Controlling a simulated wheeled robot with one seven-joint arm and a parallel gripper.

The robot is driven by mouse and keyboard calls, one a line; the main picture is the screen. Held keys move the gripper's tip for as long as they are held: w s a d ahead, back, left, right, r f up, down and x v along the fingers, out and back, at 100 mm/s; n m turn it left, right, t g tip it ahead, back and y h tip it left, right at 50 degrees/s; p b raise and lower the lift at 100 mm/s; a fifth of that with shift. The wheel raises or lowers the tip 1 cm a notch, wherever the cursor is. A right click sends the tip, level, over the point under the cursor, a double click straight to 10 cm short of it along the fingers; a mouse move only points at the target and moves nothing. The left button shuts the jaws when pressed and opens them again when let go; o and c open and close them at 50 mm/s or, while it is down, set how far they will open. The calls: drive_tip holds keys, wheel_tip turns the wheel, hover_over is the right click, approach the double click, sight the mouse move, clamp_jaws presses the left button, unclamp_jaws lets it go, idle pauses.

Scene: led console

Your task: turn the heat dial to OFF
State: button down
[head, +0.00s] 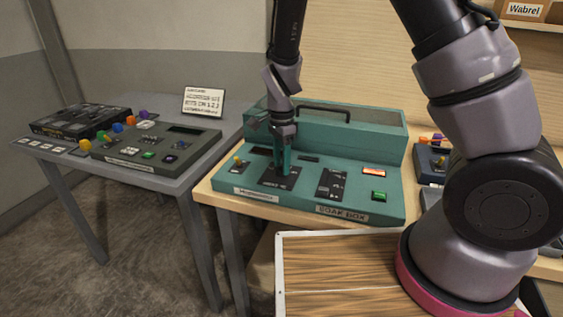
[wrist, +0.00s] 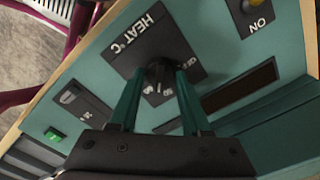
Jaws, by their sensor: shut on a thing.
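The teal console (head: 235,181), labelled SOAK BOX, stands on the wooden table. Its heat dial (wrist: 158,72) is a dark knob on a black plate marked HEAT °C (wrist: 140,33) in the wrist view. My gripper (wrist: 160,75) has its two teal fingers on either side of the knob and is shut on it. An OFF mark (wrist: 185,63) shows beside the right finger, and other marks sit below the knob. I cannot tell where the dial points. In the head view my gripper (head: 284,165) comes down from above onto the heat plate and hides the knob.
A yellow-tipped switch (head: 238,163) stands left of the heat plate. A black slider panel (head: 331,184) and a green button (head: 379,196) lie to its right. The console's raised back (head: 365,139) has a black handle. Another control box (head: 160,146) sits on the grey table at left.

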drive_tip(key=n, duration=0.5)
drive_tip(key=shift+n, duration=0.4)
drive_tip(key=n, duration=1)
drive_tip(key=shift+n, duration=0.4)
drive_tip(key=n, duration=0.5)
drive_tip(key=shift+n, duration=0.4)
drive_tip(key=shift+c, duration=1.8)
unclamp_jaws()
drive_tip(key=shift+r, duration=0.15)
